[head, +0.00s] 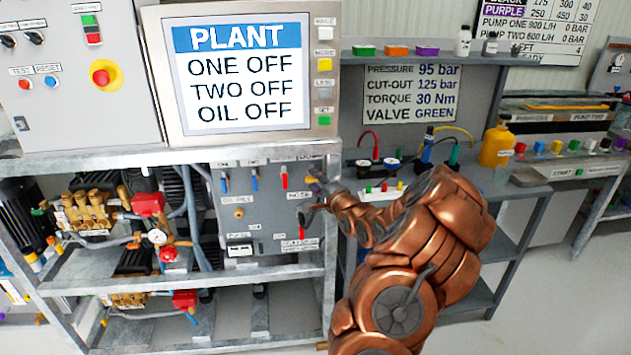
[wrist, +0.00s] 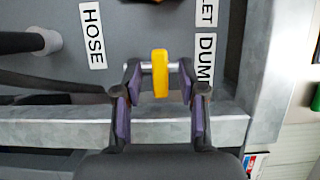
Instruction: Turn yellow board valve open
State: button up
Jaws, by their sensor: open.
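The yellow valve handle (wrist: 160,72) shows in the wrist view on a short metal stem, in front of the grey board. My gripper (wrist: 159,82) is open, with one finger on each side of the handle. A gap shows between the handle and each finger. My gripper and wrist cover part of the board's right side there.
A red handle (head: 284,181) and two blue handles (head: 254,183) stand left of the yellow one. In the wrist view, a grey frame rail (wrist: 240,125) runs behind my fingers. A bench with hoses and an orange-yellow bottle (head: 496,146) stands to the right. A screen (head: 245,75) reads PLANT.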

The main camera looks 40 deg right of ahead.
grip_shut()
dwell(0.4)
